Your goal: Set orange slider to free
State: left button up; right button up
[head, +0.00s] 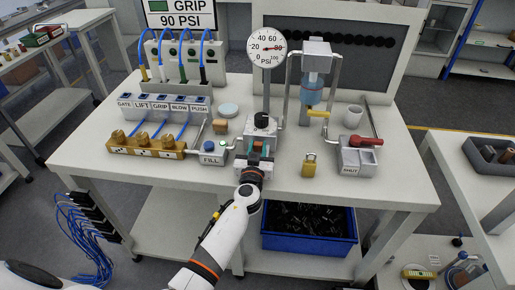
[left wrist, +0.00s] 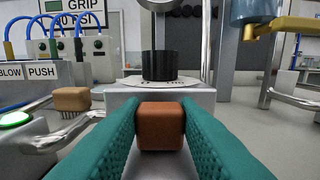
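The orange slider (left wrist: 160,125) is a small orange-brown block at the front of a grey box (left wrist: 205,100). My left gripper (head: 262,146) reaches this box at the middle of the bench's front. In the left wrist view its teal fingers (left wrist: 160,118) lie along both sides of the slider, with no clear gap. In the head view the gripper mostly hides the slider. A black knob (left wrist: 158,66) on a marked white dial stands behind it; it also shows in the head view (head: 263,121). I cannot read a free mark. My right gripper is not in view.
A FILL box (head: 212,158) with a green button and a tan block (head: 220,127) stand left of the gripper. A brass padlock (head: 310,166) and a red-handled valve (head: 366,141) are to the right. A pressure gauge (head: 267,47) rises behind.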

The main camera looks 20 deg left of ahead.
pick_arm(q)
grip_shut()
jog(key=shift+s+f, duration=0.1)
jog(key=shift+s, duration=0.1)
jog(key=shift+b+v, duration=0.5)
jog(key=shift+v, duration=0.6)
jog(key=o, duration=0.9)
grip_release()
